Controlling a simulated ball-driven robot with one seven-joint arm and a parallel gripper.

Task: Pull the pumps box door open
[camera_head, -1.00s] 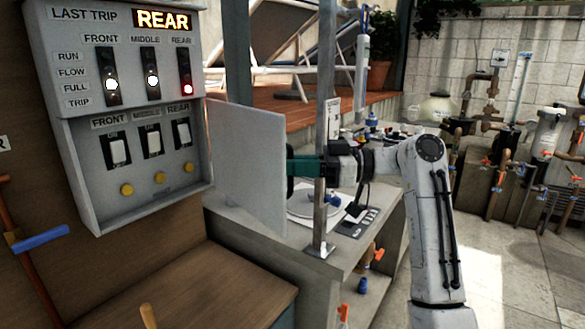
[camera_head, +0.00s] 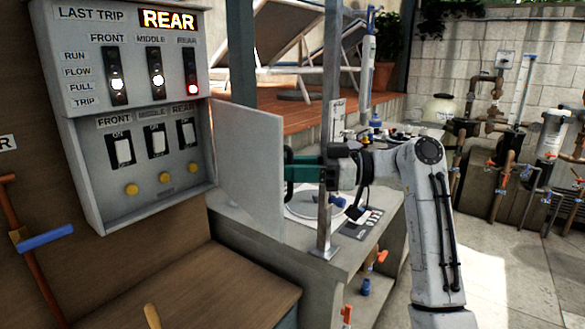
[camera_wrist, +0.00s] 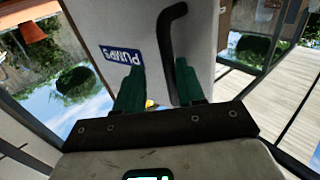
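The pumps box (camera_head: 150,165) is a grey wall panel with lamps, switches and yellow buttons at the left of the head view. Its flat grey door (camera_head: 248,165) stands swung out from the box's right side, uncovering the switches. The handle's lower end runs beside the inner side of the right finger; contact is unclear. In the head view my gripper (camera_head: 300,170) is partly behind the door.
A metal post (camera_head: 328,130) stands close to my gripper, with a grey counter (camera_head: 335,255) behind and below it. A wooden bench top (camera_head: 215,285) lies below the box. Pipes and valves (camera_head: 490,150) line the right wall. Paved floor (camera_head: 500,260) is clear at right.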

